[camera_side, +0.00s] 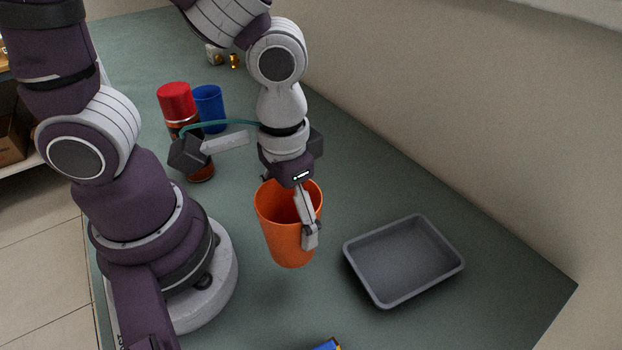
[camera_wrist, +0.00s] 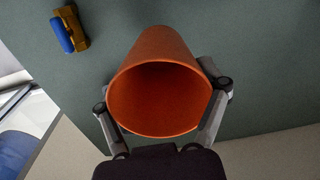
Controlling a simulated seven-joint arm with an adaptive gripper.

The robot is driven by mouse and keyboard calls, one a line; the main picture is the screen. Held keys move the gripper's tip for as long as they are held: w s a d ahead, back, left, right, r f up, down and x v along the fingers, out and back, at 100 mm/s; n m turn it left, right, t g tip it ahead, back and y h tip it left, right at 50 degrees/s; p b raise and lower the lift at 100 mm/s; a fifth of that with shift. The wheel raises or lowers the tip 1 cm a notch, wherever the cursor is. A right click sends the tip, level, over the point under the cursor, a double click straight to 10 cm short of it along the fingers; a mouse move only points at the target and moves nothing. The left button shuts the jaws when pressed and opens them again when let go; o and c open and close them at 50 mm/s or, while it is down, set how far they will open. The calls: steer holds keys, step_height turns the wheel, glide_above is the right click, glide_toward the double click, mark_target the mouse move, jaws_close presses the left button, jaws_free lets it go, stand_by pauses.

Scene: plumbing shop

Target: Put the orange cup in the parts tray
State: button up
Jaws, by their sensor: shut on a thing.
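The orange cup (camera_side: 284,238) is upright with its open mouth facing up, and it appears held above the table. My gripper (camera_side: 310,236) is shut on the cup, with one finger visible on its near right side. In the wrist view the cup (camera_wrist: 158,90) fills the middle, with the fingers of my gripper (camera_wrist: 163,108) on both sides of it. The grey parts tray (camera_side: 376,285) lies on the table to the right of the cup in the side view. The tray is empty and is not visible in the wrist view.
A red-capped can (camera_side: 175,100) and a blue cup (camera_side: 209,104) stand behind my gripper. Small brass fittings (camera_side: 234,61) lie at the far end. A blue and yellow object (camera_side: 328,344) is at the bottom edge, also in the wrist view (camera_wrist: 70,30). A wall borders the table's right side.

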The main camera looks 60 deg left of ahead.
steer(key=shift+w+d+f, duration=0.85)
steer(key=shift+w+d, duration=0.45)
steer(key=shift+w, duration=0.95)
steer(key=shift+w+d+f, duration=0.85)
steer(key=shift+w+d, duration=0.5)
steer(key=shift+w, duration=0.9)
steer(key=shift+w+d+f, duration=0.85)
steer(key=shift+w+d, duration=0.45)
steer(key=shift+w, duration=0.95)
steer(key=o, duration=1.1)
steer(key=shift+f, duration=0.1)
